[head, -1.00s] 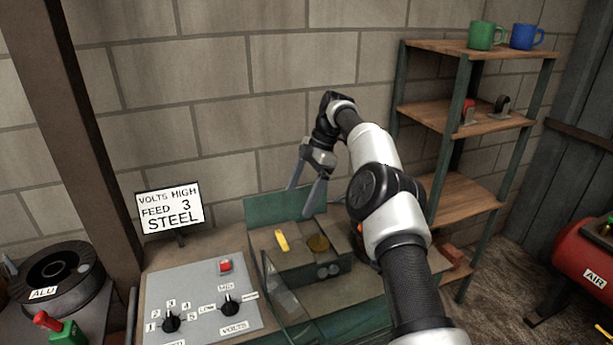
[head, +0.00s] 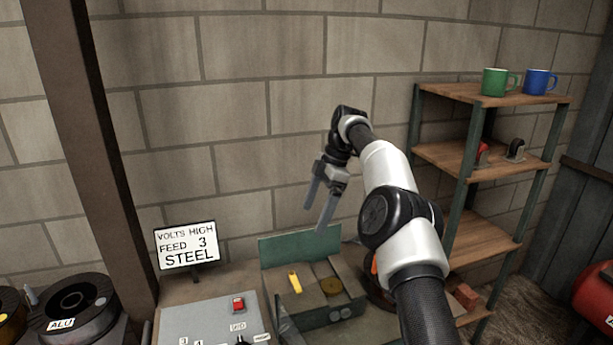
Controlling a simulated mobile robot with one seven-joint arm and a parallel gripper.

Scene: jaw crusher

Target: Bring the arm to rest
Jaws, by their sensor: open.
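My gripper (head: 317,215) is open and empty in the head view. Its two fingers point down and stand apart, in front of the block wall and above the open green box on the bench. My arm reaches in from the lower right and bends at the elbow. The green box (head: 300,248) has its lid up at the back.
A shelf (head: 478,157) with a green mug (head: 494,82) and a blue mug (head: 537,82) stands right of my arm. A sign (head: 187,246), a grey control panel (head: 205,322) and a spool marked ALU (head: 75,306) are at the lower left. The air in front of the wall is free.

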